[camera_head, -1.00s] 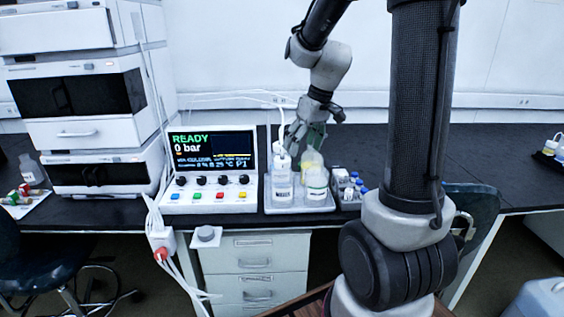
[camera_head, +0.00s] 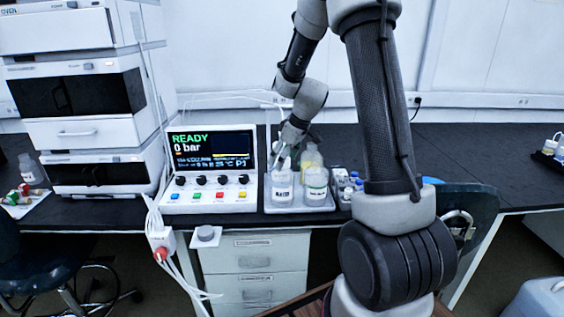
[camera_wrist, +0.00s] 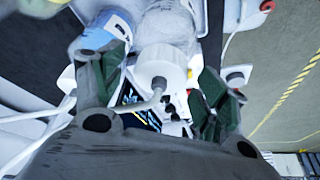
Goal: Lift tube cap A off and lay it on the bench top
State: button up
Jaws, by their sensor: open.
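A white cap (camera_wrist: 160,66) with a pale tube coming out of it sits on a clear bottle (camera_wrist: 167,22) in the wrist view. No letter can be read on the cap. In the head view the front left bottle (camera_head: 282,187) stands upright on a tray, and my gripper (camera_head: 284,158) is at its top, hiding most of its cap. In the wrist view my gripper (camera_wrist: 158,70) is open, with one green-padded finger on each side of the white cap. I cannot tell whether either finger touches it.
A second bottle (camera_head: 316,187) stands close on the right and a yellowish bottle (camera_head: 311,159) behind. A rack of small vials (camera_head: 352,184) is right of the tray (camera_head: 298,208). The pump console (camera_head: 209,170) is close on the left. The bench top (camera_head: 470,160) is clear further right.

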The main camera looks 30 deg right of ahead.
jog(key=c, duration=1.1)
jog(key=shift+c, duration=0.2)
notch_tip(320, 180, up, 14)
dwell(0.4)
